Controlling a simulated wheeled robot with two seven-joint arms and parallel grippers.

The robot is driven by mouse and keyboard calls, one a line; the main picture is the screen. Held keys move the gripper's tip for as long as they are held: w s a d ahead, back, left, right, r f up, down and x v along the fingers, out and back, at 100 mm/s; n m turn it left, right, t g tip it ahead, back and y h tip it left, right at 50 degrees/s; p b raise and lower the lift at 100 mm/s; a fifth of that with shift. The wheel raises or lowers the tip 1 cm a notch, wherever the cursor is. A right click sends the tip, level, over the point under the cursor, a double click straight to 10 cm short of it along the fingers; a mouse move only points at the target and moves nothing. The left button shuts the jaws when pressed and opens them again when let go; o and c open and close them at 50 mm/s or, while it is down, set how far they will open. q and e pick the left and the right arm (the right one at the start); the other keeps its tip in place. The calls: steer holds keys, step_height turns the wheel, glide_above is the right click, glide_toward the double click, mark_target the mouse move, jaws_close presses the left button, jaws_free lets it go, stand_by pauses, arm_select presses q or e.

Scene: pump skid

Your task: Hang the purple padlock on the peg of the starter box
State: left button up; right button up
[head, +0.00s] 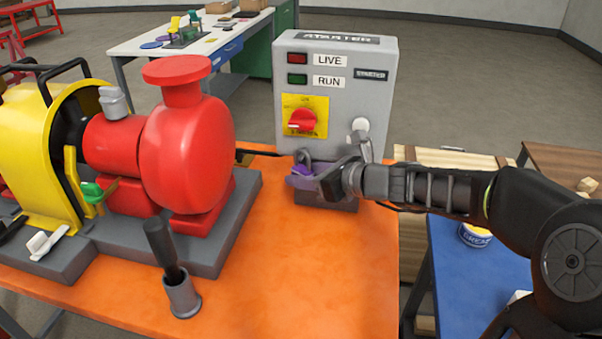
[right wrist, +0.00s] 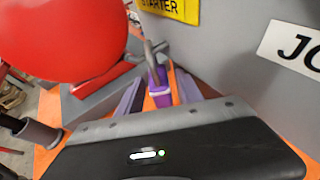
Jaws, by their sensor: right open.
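The starter box (head: 338,95) is a grey cabinet at the back edge of the orange table. The purple padlock (head: 301,171) is in front of the box's lower left face. In the right wrist view, the padlock's purple body (right wrist: 160,88) is upright, with its grey shackle (right wrist: 151,52) above. A thin grey rod, perhaps the peg, meets the shackle's top; I cannot tell whether the shackle is around it. My right gripper (head: 312,180) is open, its fingers (right wrist: 157,95) on either side of the padlock body; contact is unclear. My left gripper is not in view.
A red pump (head: 188,150) with a yellow guard (head: 35,140) stands on a grey base to the left. A dark-handled lever (head: 163,245) rises in front of it. The orange table (head: 300,280) is clear in front. A blue table (head: 460,270) is at the right.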

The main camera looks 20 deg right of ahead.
steer(key=v, duration=0.6)
steer(key=shift+w+r+p, duration=0.15)
steer(key=shift+r+p, duration=0.05)
steer(key=shift+p, duration=0.1)
steer(key=shift+s+d+r, duration=0.15)
steer(key=shift+s, duration=0.4)
